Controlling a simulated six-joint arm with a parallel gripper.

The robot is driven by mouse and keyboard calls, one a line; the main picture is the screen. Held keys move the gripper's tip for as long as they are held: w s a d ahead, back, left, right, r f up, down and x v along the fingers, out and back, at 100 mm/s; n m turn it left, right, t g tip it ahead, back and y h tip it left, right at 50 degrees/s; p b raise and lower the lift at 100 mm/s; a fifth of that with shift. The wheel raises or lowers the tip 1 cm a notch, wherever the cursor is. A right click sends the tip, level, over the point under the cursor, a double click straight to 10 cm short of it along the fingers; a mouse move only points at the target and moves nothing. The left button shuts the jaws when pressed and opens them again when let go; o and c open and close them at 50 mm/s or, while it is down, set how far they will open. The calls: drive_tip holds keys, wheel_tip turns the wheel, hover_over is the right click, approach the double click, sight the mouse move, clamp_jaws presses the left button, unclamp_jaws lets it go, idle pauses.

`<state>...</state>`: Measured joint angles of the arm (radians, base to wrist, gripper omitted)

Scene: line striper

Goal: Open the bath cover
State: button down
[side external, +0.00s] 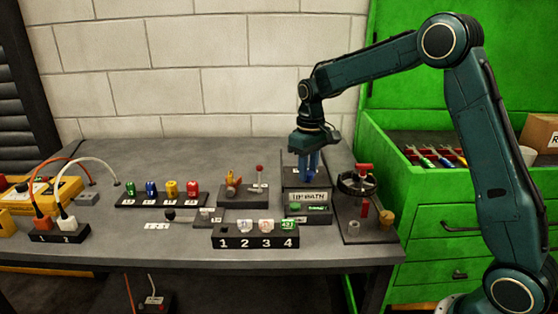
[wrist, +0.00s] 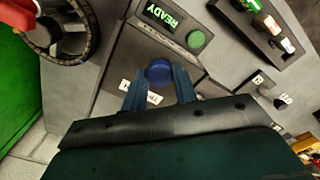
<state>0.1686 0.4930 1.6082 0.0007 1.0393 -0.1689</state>
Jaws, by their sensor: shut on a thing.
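The bath unit (side external: 308,195) stands at the back right of the bench, with a white label ending in "BATH" on its front. Its grey bath cover (wrist: 112,72) lies under my gripper in the wrist view. A round blue knob (wrist: 158,71) on the cover sits between my fingertips. My gripper (side external: 311,174) points down over the unit from behind the label, its blue fingers shut on the knob; it also shows in the wrist view (wrist: 159,84). The fingers hide part of a white label on the cover. Whether the cover is lifted at all, I cannot tell.
A green "READY" display (wrist: 160,14) and green button (wrist: 196,39) sit beside the cover. A dark handwheel (side external: 358,183) stands close to the right. A numbered black rack (side external: 255,241) is in front. Colored bottles (side external: 171,188) stand to the left.

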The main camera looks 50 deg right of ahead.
drive_tip(key=w+d, duration=0.7)
drive_tip(key=shift+w, duration=0.2)
idle(0.4)
drive_tip(key=shift+d, duration=0.1)
drive_tip(key=c, duration=1.1)
unclamp_jaws()
drive_tip(key=shift+r, duration=0.1)
wheel_tip(320, 180, up, 14)
drive_tip(key=shift+s, duration=0.1)
